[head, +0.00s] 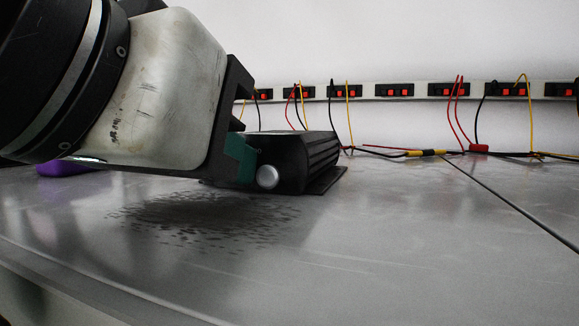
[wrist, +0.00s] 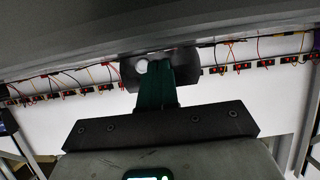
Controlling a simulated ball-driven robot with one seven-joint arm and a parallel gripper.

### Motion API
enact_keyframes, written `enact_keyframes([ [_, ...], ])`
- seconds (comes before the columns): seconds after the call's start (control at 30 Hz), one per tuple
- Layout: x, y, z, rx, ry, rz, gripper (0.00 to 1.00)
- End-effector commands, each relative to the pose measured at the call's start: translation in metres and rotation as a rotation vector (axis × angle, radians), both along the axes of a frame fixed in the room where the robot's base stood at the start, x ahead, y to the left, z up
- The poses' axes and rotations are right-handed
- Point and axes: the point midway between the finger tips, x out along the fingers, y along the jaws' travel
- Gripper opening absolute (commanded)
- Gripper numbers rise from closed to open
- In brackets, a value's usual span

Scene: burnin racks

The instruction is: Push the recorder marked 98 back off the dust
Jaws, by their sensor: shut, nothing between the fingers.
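A black ribbed recorder (head: 310,160) with a silver knob (head: 268,176) on its front stands on the grey shelf, on a thin dark base. I cannot read any mark on it. The dust (head: 190,217) is a dark speckled patch in front of the recorder, nearer the shelf's front edge. My gripper (head: 243,165) is shut, its green fingers at the recorder's front face beside the knob, seemingly touching it. In the wrist view the shut green fingers (wrist: 156,88) overlap the recorder (wrist: 188,63), with the knob (wrist: 141,66) beside them. My gripper hides the recorder's left part.
A row of black sockets with red switches (head: 449,90) runs along the back wall. Red, black and yellow cables (head: 425,153) lie on the shelf behind and right of the recorder. A purple object (head: 63,168) sits at the left. The right front is clear, with a seam.

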Motion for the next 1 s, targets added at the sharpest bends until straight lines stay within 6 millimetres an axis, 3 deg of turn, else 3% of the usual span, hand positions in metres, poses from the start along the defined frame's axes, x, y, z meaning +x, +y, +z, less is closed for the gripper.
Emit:
enact_keyframes([
  [1.0,0.039,-0.014,0.002,0.007,-0.001,-0.003,0.00],
])
